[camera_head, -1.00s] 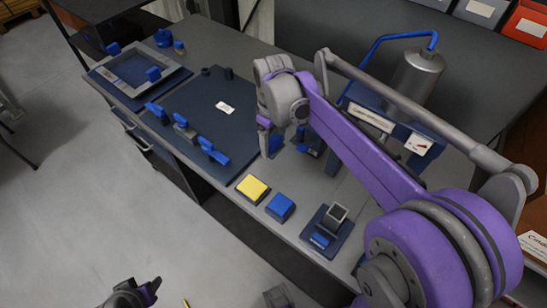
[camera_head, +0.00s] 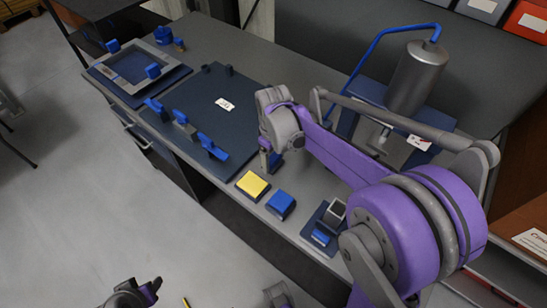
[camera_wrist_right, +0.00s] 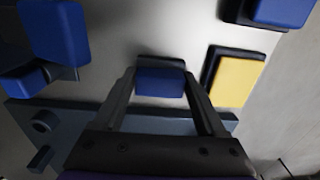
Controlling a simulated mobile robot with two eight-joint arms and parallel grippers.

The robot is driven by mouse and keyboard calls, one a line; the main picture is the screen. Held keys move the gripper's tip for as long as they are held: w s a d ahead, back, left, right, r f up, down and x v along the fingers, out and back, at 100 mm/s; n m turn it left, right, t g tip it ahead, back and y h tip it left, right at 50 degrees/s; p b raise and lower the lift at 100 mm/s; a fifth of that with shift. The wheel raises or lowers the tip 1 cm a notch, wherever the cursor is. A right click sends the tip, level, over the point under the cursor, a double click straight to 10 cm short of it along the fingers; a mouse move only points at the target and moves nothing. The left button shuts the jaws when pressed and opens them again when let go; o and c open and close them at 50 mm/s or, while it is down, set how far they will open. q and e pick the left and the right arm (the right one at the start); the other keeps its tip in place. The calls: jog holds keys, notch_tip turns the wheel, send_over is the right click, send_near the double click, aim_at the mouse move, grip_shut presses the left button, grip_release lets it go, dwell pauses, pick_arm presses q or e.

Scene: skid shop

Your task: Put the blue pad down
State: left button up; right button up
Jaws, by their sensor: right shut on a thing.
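My right gripper (camera_head: 271,164) points down over the bench's front part, behind the yellow pad. In the right wrist view its two fingers (camera_wrist_right: 163,100) are shut on a blue pad (camera_wrist_right: 160,82) with a dark base. In the head view the held pad (camera_head: 276,160) shows partly beside the fingers. I cannot tell whether it touches the bench. A second blue pad (camera_head: 281,205) lies at the front edge, next to the yellow pad (camera_head: 252,185). My left gripper (camera_head: 146,290) is low at the bottom left, away from the bench; its jaw opening is unclear.
A dark board (camera_head: 208,112) with blue clamps (camera_head: 212,147) lies left of the right gripper. A framed tray (camera_head: 137,72) lies farther left. A small blue-based fixture (camera_head: 322,236) stands right of the pads. A grey cylinder (camera_head: 416,76) stands behind my right arm.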

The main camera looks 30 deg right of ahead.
aim_at(274, 157)
jog(key=o, duration=1.5)
jog(key=shift+f, duration=0.1)
jog(key=shift+o, duration=0.2)
jog(key=shift+r, duration=0.3)
notch_tip(274, 157, up, 12)
jog(key=p, duration=0.1)
jog(key=shift+f+p, duration=0.15)
jog(key=shift+p, duration=0.15)
jog(key=s+a+m+t+p, duration=0.1)
jog(key=s+a+p, duration=0.1)
jog(key=s, duration=0.3)
jog(key=s+a+f+m+t+p, duration=0.1)
jog(key=s+a+t, duration=0.1)
jog(key=s, duration=0.2)
jog(key=s+a+f+m+t+p, duration=0.1)
jog(key=s+a+m+t+p, duration=0.1)
jog(key=s, duration=0.3)
jog(key=shift+s+a+f+p, duration=0.2)
jog(key=shift+s+a+p, duration=0.1)
jog(key=shift+s, duration=0.05)
jog(key=shift+s+a+f+m, duration=0.15)
jog(key=shift+s+f+m, duration=0.15)
jog(key=shift+s+f, duration=0.1)
